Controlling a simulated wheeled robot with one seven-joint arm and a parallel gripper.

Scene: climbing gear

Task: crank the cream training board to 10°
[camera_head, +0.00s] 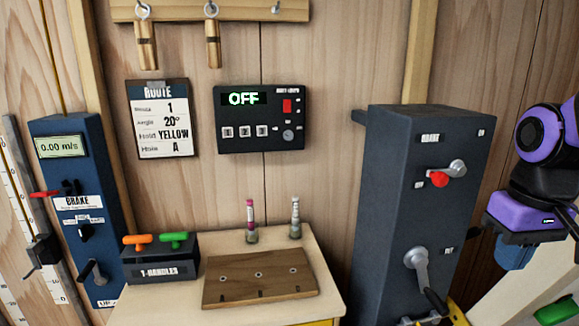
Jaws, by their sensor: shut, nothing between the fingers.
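A cream board with a green hold (556,310) shows at the lower right corner; this looks like the training board (528,303), mostly out of frame. A dark blue-grey tower (385,200) stands left of it. On its front is a grey crank (418,262) with a black grip hanging down to the right. Above it, a brake lever (456,169) has its red knob at the lower left, near a small label that seems to read OFF.
A route card (160,118) reads angle 20°. A black wall panel (260,120) shows OFF. A left cabinet (62,150) shows 0.00 m/s. A small table (195,300) holds a T-handles box (160,262), wooden block (225,290) and two vials.

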